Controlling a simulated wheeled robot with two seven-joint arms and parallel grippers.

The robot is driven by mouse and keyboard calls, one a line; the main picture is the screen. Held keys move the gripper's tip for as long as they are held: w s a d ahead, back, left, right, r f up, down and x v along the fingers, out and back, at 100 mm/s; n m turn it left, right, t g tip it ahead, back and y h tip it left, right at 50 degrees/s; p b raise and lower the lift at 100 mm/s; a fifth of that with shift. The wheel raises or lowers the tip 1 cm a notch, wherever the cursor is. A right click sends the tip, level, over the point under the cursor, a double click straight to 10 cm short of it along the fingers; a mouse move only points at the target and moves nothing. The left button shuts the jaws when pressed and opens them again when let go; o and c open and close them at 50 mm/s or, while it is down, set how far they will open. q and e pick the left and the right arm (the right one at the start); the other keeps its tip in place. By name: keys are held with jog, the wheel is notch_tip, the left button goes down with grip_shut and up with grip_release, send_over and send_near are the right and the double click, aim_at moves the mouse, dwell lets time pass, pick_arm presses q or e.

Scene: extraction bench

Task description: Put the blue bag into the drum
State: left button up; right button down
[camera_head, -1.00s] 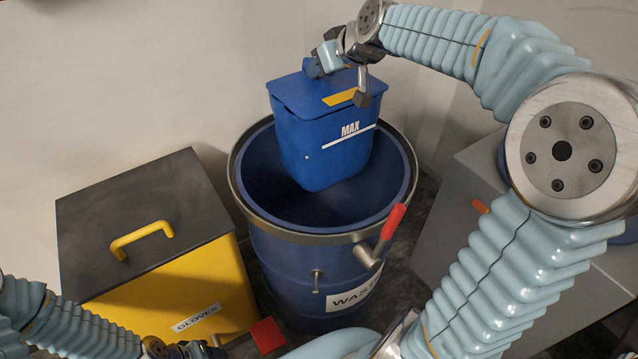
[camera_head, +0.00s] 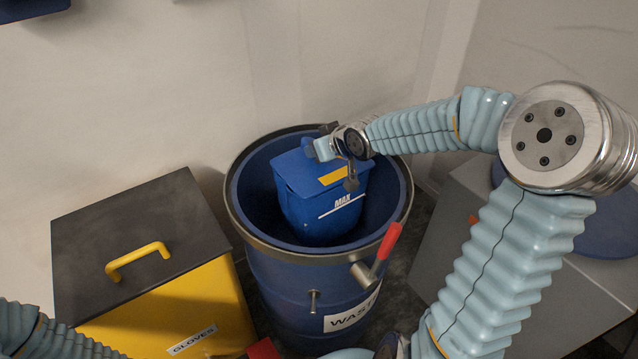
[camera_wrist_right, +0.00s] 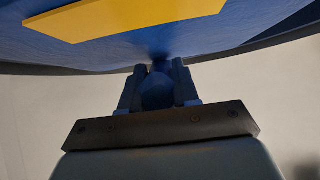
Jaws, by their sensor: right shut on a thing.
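The blue bag (camera_head: 320,208) has a yellow label, white MAX lettering and a white line. It is upright inside the mouth of the blue drum (camera_head: 320,290), mostly below the rim. My right gripper (camera_head: 338,165) is shut on the top of the bag. In the right wrist view the gripper fingers (camera_wrist_right: 158,88) are closed at the bag (camera_wrist_right: 215,48) with its yellow label. Whether the bag's underside touches the drum floor is hidden. Only ribbed links of my left arm show at lower left; its gripper is out of view.
A yellow box (camera_head: 190,310) with a dark lid, a yellow handle and a GLOVES label stands left of the drum. The drum rim has a red-handled lever (camera_head: 388,242) at its front right. A grey cabinet (camera_head: 450,225) stands to the right. The wall is close behind.

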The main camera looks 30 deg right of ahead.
jog(key=shift+a+f+b, duration=0.15)
jog(key=shift+f+b, duration=0.15)
jog(key=shift+f, duration=1.2)
notch_tip(320, 180, down, 4)
jog(key=shift+r+b, duration=0.25)
jog(key=shift+b, duration=0.9)
jog(key=shift+w+f, duration=0.1)
jog(key=shift+f, duration=0.15)
jog(key=shift+f+b, duration=0.35)
jog(key=shift+f, duration=1.9)
jog(key=c, duration=0.8)
grip_release()
